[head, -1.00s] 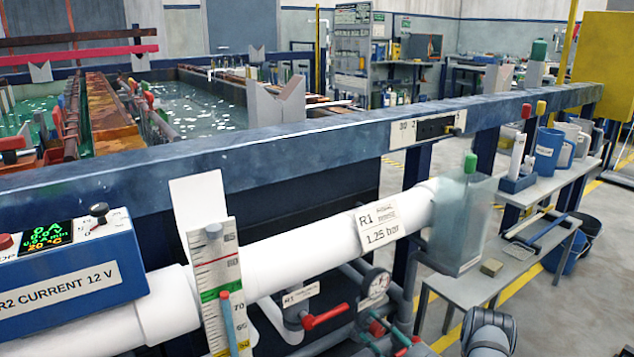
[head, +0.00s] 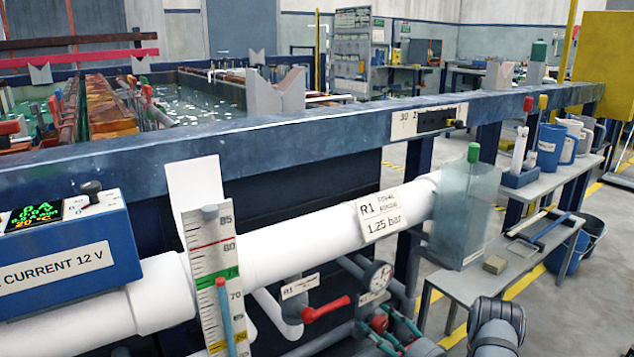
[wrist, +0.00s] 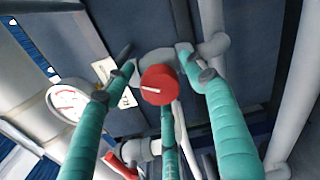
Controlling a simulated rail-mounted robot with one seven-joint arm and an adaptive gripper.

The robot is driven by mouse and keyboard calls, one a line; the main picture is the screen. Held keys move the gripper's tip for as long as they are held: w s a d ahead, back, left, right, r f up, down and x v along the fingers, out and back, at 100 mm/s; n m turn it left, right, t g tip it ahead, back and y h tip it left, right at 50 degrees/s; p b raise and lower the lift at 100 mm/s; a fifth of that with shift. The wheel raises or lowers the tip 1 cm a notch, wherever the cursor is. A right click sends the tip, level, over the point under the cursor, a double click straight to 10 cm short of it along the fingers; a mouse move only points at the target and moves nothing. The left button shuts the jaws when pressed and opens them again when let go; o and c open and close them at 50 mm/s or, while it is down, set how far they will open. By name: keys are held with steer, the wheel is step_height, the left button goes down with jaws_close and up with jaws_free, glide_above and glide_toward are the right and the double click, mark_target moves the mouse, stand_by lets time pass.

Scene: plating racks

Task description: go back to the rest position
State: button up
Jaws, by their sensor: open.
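My gripper (head: 392,325) is low in the head view, below the pressure gauge, with its teal fingers partly cut off by other parts. In the wrist view my gripper (wrist: 157,62) shows three teal fingers with dark tips, spread apart. A round red knob (wrist: 158,86) with a white mark appears between the fingers. The knob also shows near the fingers in the head view (head: 379,323). I see no object held. Whether a finger touches the knob I cannot tell.
A gauge (head: 378,275) and a red valve handle (head: 326,309) sit close to the fingers. The white pipe (head: 300,240) runs above them. At right stands a low bench (head: 470,281) bearing a clear container (head: 462,215). Open floor lies farther right.

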steer(key=n+b, duration=0.2)
steer(key=shift+f+n, duration=0.15)
steer(key=shift+n, duration=0.65)
stand_by(0.3)
steer(key=s+d+n+g, duration=0.1)
steer(key=s+d+r+n+p, duration=0.1)
steer(key=s+d, duration=0.1)
steer(key=shift+d+n+g, duration=0.25)
steer(key=shift+n+g, duration=0.15)
steer(key=s+d+n+t+b, duration=0.2)
steer(key=s+n+b, duration=0.3)
steer(key=n+b, duration=0.75)
steer(key=w+a+m+b, duration=0.1)
steer(key=w+a+b, duration=0.1)
steer(key=w+a+m+b, duration=0.1)
steer(key=w, duration=0.2)
steer(key=w+a+m+b, duration=0.1)
steer(key=w+a+b, duration=0.1)
steer(key=w, duration=0.1)
steer(key=shift+a+f+m+b, duration=0.25)
steer(key=shift+a+f+b, duration=0.05)
steer(key=shift+f+b, duration=0.05)
steer(key=c, duration=0.3)
